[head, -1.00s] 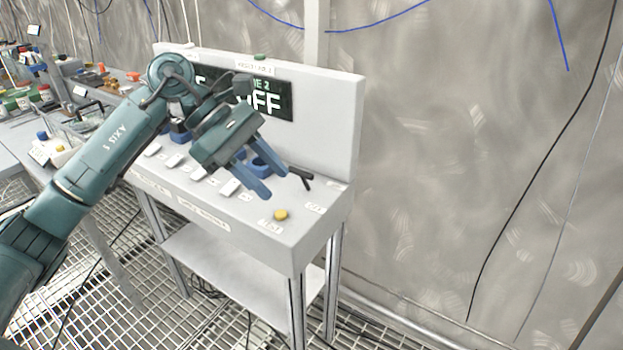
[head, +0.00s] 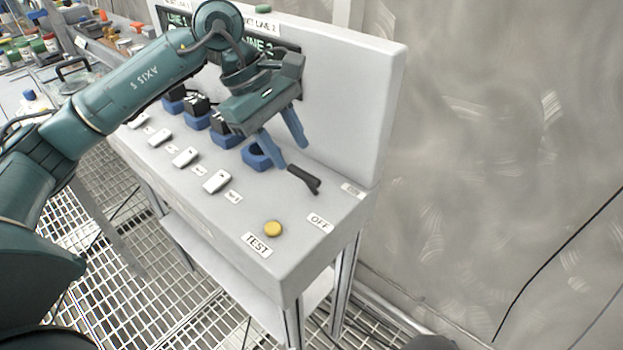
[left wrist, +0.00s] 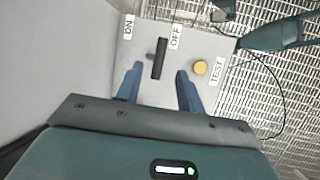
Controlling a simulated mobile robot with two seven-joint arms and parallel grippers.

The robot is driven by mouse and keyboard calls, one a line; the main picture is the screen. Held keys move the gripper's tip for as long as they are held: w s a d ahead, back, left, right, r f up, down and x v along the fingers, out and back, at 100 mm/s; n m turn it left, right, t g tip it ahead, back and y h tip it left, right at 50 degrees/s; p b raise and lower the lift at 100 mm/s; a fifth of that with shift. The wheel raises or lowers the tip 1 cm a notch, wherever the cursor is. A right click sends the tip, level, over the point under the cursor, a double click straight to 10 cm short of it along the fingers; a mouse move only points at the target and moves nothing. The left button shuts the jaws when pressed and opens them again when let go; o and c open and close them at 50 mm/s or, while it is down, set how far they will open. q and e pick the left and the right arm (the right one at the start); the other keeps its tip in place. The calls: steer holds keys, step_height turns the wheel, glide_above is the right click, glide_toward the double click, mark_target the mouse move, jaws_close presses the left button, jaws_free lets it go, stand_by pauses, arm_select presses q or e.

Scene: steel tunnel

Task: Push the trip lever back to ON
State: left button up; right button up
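The black trip lever (head: 303,178) stands out from the top of the white panel desk (head: 240,235). In the left wrist view the lever (left wrist: 158,60) lies between the ON label (left wrist: 129,27) and the OFF label (left wrist: 176,36), nearer OFF. My left gripper (head: 290,156) is open and empty, fingers pointing down toward the desk just behind the lever. In the left wrist view the lever is ahead of the gap between the fingertips (left wrist: 158,84), apparently not touched.
A yellow TEST button (head: 273,228) sits near the desk's front corner. Blue sockets (head: 256,155) with black plugs and white switches (head: 217,181) line the desk to the left. The upright back panel (head: 350,110) rises behind, its display partly hidden by my arm.

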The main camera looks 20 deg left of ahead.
mark_target(303, 173)
arm_select(q)
steer(key=x, duration=0.9)
steer(key=shift+w, duration=0.1)
steer(key=shift+c, duration=0.5)
